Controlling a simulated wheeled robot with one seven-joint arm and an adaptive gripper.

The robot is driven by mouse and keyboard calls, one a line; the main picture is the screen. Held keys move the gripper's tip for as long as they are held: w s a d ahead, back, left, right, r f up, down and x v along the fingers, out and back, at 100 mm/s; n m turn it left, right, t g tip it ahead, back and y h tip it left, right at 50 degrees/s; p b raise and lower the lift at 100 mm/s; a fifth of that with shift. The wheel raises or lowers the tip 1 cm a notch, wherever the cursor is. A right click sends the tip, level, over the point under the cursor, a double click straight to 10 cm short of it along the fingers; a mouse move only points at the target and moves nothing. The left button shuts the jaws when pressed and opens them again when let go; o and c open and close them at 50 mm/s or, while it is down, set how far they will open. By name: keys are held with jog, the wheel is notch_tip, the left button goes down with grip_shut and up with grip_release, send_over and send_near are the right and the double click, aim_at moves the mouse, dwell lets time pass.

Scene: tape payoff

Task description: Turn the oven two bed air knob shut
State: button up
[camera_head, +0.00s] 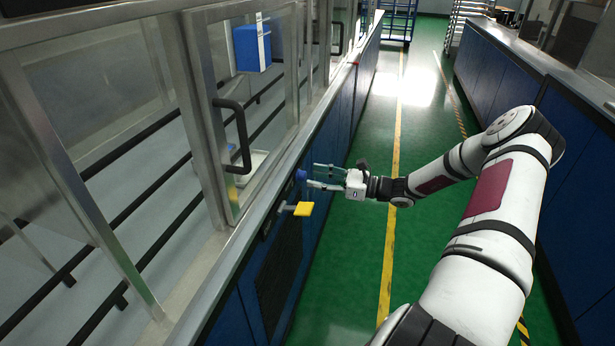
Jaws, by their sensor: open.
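A small blue knob (300,175) sits on the front of the left-hand cabinet row, just below the metal ledge. My gripper (312,176) reaches in from the right with its fingers open and level, pointing at this knob. The fingertips are very close to the knob; I cannot tell whether they touch it. No label is readable, so I cannot tell which control is the oven two bed air knob.
A glazed enclosure with a black door handle (236,137) stands above the ledge (262,196). A blue box (252,48) hangs on its glass. The green aisle floor (345,265) with a yellow line is clear. Blue cabinets (500,70) line the right side.

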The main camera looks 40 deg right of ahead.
aim_at(305, 176)
jog(key=shift+x, duration=1.8)
grip_shut()
